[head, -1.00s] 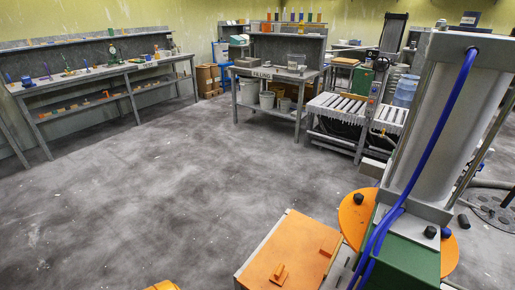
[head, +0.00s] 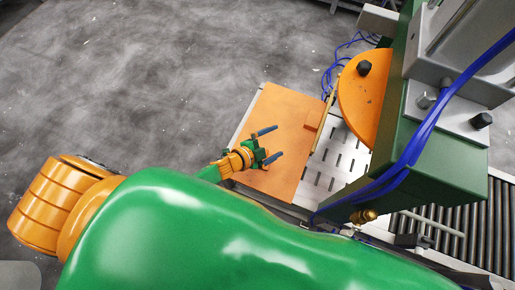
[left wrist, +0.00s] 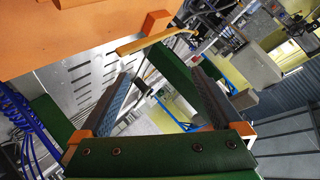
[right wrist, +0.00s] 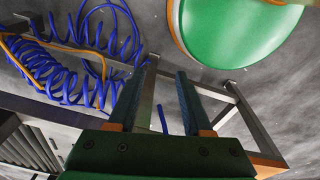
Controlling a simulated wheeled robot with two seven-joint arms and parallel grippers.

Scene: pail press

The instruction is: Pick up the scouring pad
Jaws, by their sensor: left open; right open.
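I cannot pick out a scouring pad in any view. My left gripper (head: 272,145) is open and empty beside or over an orange panel (head: 280,110) in the head view. I cannot tell its height above the panel. In the left wrist view the two fingers (left wrist: 168,62) stand apart, with the orange panel's edge and a small orange block (left wrist: 157,22) beyond them. That block also shows on the panel's right side in the head view (head: 313,122). My right gripper (right wrist: 162,72) is open and empty in the right wrist view, and outside the head view.
A green machine (head: 425,140) with an orange disc (head: 362,95) stands right of the panel. A slotted grey plate (head: 335,150) lies between them. A roller conveyor (head: 490,225) is at lower right. Coiled blue hose (right wrist: 85,75) shows in the right wrist view. Open floor (head: 140,80) lies left.

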